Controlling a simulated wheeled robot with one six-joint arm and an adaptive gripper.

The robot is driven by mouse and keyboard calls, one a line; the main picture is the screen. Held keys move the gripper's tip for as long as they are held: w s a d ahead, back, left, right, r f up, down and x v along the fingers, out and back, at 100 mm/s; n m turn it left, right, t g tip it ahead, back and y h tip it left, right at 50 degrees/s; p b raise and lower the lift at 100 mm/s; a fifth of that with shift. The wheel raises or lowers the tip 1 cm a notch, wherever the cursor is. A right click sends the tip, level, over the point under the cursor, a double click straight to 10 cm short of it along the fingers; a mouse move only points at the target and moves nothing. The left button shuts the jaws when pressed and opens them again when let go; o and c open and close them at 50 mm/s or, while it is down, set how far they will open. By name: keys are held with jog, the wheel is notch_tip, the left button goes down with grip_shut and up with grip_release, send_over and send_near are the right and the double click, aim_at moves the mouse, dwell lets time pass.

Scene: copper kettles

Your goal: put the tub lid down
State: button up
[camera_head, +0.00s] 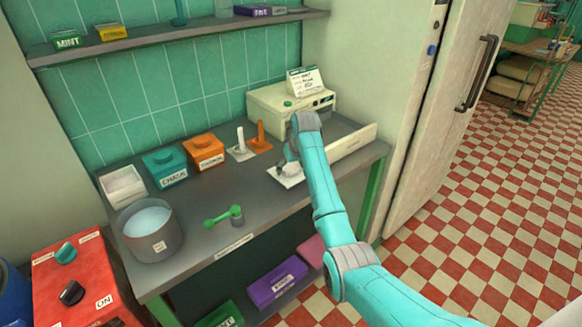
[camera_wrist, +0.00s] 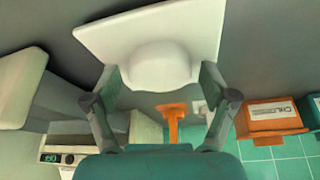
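The tub lid is a white square plate with a rounded knob; it shows at the top of the wrist view (camera_wrist: 200,30) and near the counter's right part in the head view (camera_head: 290,181). My gripper (camera_wrist: 161,85) has its two fingers on either side of the knob and looks shut on it. In the head view my gripper (camera_head: 291,167) is partly hidden by my arm. The lid is low over the grey counter (camera_head: 215,200); I cannot tell whether it touches.
A cream machine (camera_head: 270,105) stands behind the lid, and a long pale block (camera_head: 350,143) lies to its right. Teal (camera_head: 165,167) and orange (camera_head: 204,151) boxes, a grey pot (camera_head: 150,230) and a green scoop (camera_head: 222,218) stand left. The counter between scoop and lid is bare.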

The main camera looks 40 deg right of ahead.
jog(key=shift+r, duration=0.1)
jog(key=v, duration=1.2)
jog(key=shift+w, duration=0.1)
dwell(0.4)
